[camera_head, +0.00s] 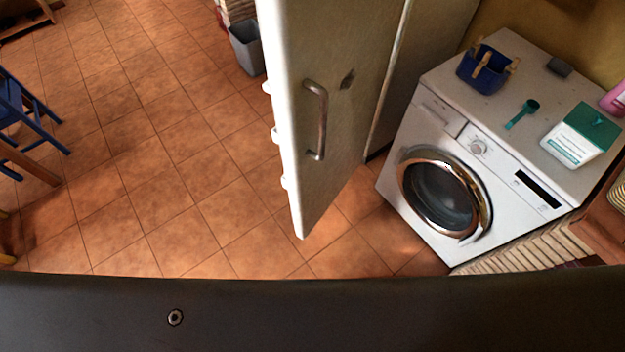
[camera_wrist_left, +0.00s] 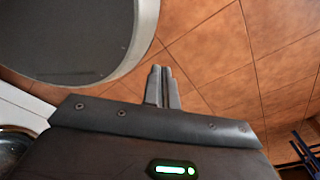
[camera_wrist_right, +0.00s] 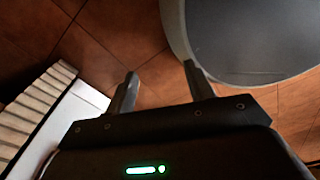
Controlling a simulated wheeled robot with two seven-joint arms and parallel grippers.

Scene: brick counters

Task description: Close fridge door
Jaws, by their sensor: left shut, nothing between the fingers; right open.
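The white fridge door (camera_head: 345,110) stands open in the head view, swung out toward me. Its metal handle (camera_head: 317,120) is on the face turned to the right, and its left edge shows small white shelf ends. Neither gripper shows in the head view. In the left wrist view my left gripper (camera_wrist_left: 161,72) is shut and empty above the tiled floor. In the right wrist view my right gripper (camera_wrist_right: 160,75) is open and empty above the floor. Neither wrist view shows the fridge door clearly.
A washing machine (camera_head: 445,190) stands right of the door, with a blue basket (camera_head: 482,72), a green scoop (camera_head: 522,113) and a detergent box (camera_head: 578,138) on top. A grey bin (camera_head: 247,48) stands behind the door. A blue chair (camera_head: 30,110) is at far left. The floor between is clear.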

